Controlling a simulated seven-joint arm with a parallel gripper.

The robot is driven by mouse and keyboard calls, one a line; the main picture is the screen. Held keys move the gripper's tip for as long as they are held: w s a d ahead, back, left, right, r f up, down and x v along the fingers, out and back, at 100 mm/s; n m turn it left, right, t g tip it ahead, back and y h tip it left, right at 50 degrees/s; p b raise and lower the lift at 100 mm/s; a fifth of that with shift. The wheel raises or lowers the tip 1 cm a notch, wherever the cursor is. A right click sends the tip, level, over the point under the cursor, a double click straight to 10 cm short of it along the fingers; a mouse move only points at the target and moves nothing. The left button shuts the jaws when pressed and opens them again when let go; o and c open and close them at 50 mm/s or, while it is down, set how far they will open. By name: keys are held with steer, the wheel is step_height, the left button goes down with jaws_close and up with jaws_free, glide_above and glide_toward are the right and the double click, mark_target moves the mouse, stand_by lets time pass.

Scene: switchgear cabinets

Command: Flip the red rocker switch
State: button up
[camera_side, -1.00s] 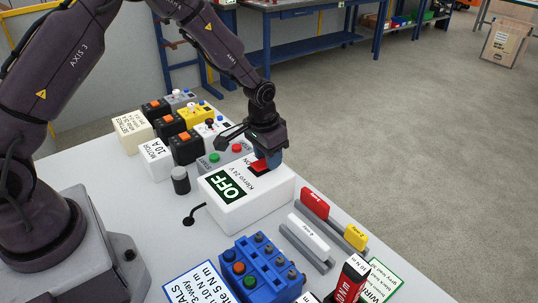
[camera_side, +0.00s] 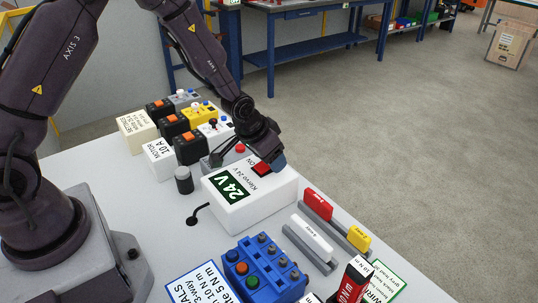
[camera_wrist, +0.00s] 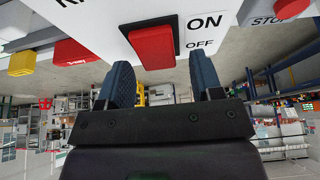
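The red rocker switch (camera_side: 262,170) sits on top of the white box (camera_side: 247,208), whose green display (camera_side: 232,187) reads "24 V". In the wrist view the rocker (camera_wrist: 153,45) shows as a red block in a dark frame, beside the printed words "ON" and "OFF". My gripper (camera_side: 277,165) is tilted at the rocker's end of the box. In the wrist view its two blue fingertips (camera_wrist: 162,82) are spread apart with nothing between them. The rocker's near end lies close to them; I cannot tell whether they touch.
Behind the box stand a start/stop button station (camera_side: 222,157) and several small switch units. A grey knob (camera_side: 184,180) is left of it. In front are a blue terminal block (camera_side: 263,270) and rails with red, white and yellow pieces.

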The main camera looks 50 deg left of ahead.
steer(key=shift+r, duration=0.15)
steer(key=v, duration=1.2)
steer(key=shift+s+r, duration=0.15)
steer(key=shift+r, duration=0.15)
steer(key=s+r, duration=0.7)
steer(key=s, duration=0.2)
steer(key=s+d+r, duration=0.1)
steer(key=s+r, duration=0.6)
steer(key=s, duration=0.3)
steer(key=shift+d+t, duration=0.25)
steer(key=shift+t, duration=0.05)
stand_by(0.3)
